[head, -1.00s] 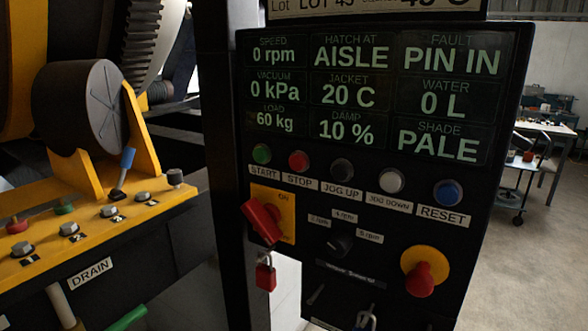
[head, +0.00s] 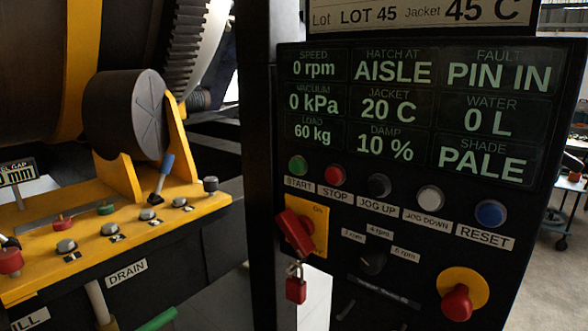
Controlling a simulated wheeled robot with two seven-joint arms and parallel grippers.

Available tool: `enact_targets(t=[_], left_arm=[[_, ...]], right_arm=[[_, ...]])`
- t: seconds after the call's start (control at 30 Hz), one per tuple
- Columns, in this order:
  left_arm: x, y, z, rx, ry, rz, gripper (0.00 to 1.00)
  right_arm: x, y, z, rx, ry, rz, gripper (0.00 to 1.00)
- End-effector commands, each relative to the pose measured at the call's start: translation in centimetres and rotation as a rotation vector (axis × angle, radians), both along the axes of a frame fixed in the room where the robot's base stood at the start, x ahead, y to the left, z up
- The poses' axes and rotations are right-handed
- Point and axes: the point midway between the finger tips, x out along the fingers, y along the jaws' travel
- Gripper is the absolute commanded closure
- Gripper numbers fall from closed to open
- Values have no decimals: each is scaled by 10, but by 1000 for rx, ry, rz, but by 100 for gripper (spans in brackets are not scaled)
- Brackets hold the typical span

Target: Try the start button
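The green start button (head: 298,166) sits at the left end of a button row on the black control panel (head: 330,262), above a label reading START. The display (head: 420,110) above it reads speed 0 rpm, hatch at AISLE, fault PIN IN, vacuum 0 kPa, jacket 20 C, water 0 L, load 60 kg, damp 10 %, shade PALE. A red rotary switch handle (head: 295,231) on a yellow plate sits tilted below the start button, with a red padlock (head: 296,288) hanging under it. Neither of my grippers is in view.
Red stop (head: 334,175), black jog up (head: 379,185), white jog down (head: 430,198) and blue reset (head: 490,213) buttons continue the row. A red emergency stop (head: 457,302) is lower right. A yellow machine deck (head: 100,235) with knobs and a blue-handled lever (head: 163,175) stands left.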

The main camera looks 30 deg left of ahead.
Motion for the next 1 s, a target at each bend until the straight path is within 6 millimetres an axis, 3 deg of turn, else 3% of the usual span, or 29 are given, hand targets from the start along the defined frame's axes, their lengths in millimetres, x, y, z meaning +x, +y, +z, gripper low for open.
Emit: enact_targets(t=[0.03, 0.27, 1.0], left_arm=[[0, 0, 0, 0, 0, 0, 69], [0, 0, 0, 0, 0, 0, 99], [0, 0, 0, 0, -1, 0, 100]], right_arm=[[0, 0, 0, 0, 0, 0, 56], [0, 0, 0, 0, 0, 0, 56], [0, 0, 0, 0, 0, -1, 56]])
